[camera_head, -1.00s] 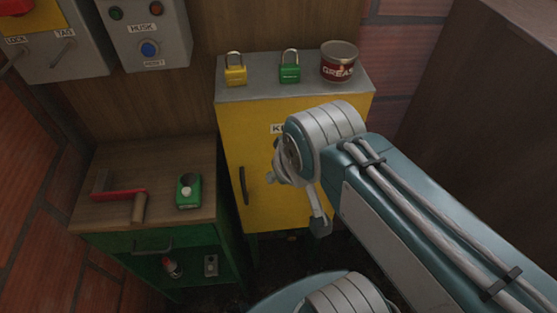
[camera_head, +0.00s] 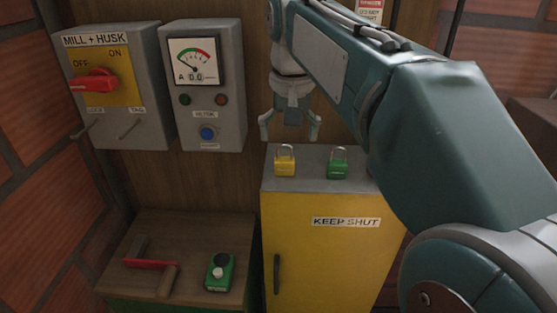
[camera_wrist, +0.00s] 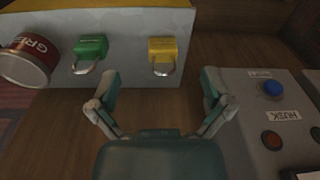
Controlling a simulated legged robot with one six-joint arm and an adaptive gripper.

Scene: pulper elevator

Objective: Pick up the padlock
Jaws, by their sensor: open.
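Two padlocks stand upright on top of the yellow cabinet (camera_head: 335,250) with a grey top. The yellow padlock (camera_head: 285,163) is on the left, and the green padlock (camera_head: 338,164) is to its right. My gripper (camera_head: 289,136) is open and empty above and behind the yellow padlock in the head view, fingers pointing down. In the wrist view the yellow padlock (camera_wrist: 162,50) shows beyond and between the fingertips, and the green padlock (camera_wrist: 90,50) lies left of them. Neither padlock is touched.
A red grease can (camera_wrist: 28,60) stands beside the green padlock. Left are a grey husk box (camera_head: 205,90) and a mill switch box (camera_head: 110,90) on the wall. A lower bench holds a red-handled tool (camera_head: 152,264) and a green device (camera_head: 220,272).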

